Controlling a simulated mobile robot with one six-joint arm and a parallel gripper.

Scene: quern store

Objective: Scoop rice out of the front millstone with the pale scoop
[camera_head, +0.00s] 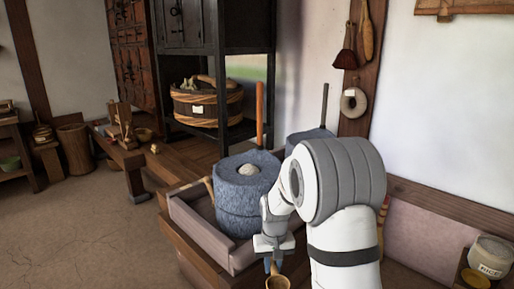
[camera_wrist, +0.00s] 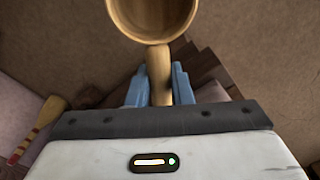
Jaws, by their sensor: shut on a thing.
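The front millstone (camera_head: 238,206) is a blue-grey stone cylinder with an orange-brown upright handle, standing in a wooden tray. A small pale heap of rice (camera_head: 249,170) shows in the hollow of its top. My gripper (camera_head: 271,264) is below and to the right of the millstone, apart from it. It is shut on the handle of the pale scoop (camera_head: 277,283). In the wrist view, the blue fingers of my gripper (camera_wrist: 160,88) clasp the wooden handle, and the round scoop bowl (camera_wrist: 152,18) extends beyond them. The visible inside of the bowl looks empty.
A second millstone (camera_head: 308,138) stands behind, partly hidden by my arm. The tray's raised rim (camera_head: 196,226) surrounds the front millstone. A labelled rice tub (camera_head: 490,257) is at the right. A brush-like tool (camera_wrist: 40,128) lies left in the wrist view.

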